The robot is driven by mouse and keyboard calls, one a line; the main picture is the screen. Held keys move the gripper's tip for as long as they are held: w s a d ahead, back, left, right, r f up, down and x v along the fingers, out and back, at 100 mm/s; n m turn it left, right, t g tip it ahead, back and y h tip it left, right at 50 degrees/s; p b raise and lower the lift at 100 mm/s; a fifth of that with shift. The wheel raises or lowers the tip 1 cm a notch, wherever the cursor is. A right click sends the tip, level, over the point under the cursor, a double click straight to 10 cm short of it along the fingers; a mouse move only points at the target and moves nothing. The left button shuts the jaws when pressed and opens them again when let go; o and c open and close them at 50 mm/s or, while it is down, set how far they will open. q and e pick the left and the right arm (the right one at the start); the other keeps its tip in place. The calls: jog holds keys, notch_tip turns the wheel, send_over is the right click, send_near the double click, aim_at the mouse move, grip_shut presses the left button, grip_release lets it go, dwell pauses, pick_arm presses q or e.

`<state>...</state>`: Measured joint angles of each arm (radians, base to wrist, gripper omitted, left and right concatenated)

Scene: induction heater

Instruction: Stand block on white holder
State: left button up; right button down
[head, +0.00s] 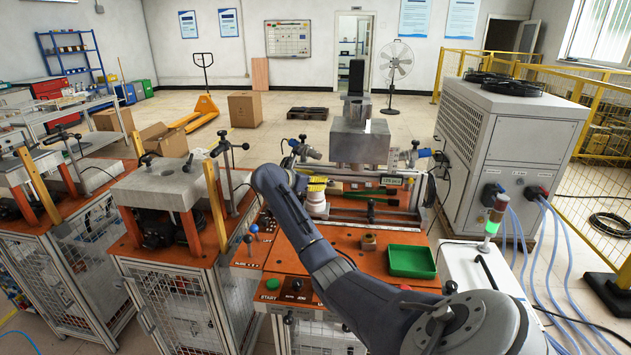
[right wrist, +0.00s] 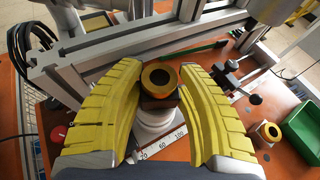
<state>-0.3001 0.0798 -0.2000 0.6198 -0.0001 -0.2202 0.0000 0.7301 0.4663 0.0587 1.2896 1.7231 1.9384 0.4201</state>
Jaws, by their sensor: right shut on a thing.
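A dark block with a copper-coloured ring top (right wrist: 158,80) is between the yellow fingers of my right gripper (right wrist: 157,88), which is shut on it. The block is upright, directly over the white holder (right wrist: 152,122); I cannot tell whether its underside touches the holder. In the head view my right gripper (head: 317,184) is over the white holder (head: 316,206), and its fingers hide the block. My left gripper is not in view.
A green tray (head: 411,261) lies to the right of the second block. A metal frame (right wrist: 110,48) and a press head (head: 360,138) stand just behind the holder. A green bar (right wrist: 200,50) lies near the frame. The orange table front has START buttons (head: 272,284).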

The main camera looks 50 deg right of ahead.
jog(key=shift+f, duration=0.1)
jog(key=c, duration=0.9)
grip_release()
jog(key=v, duration=1.2)
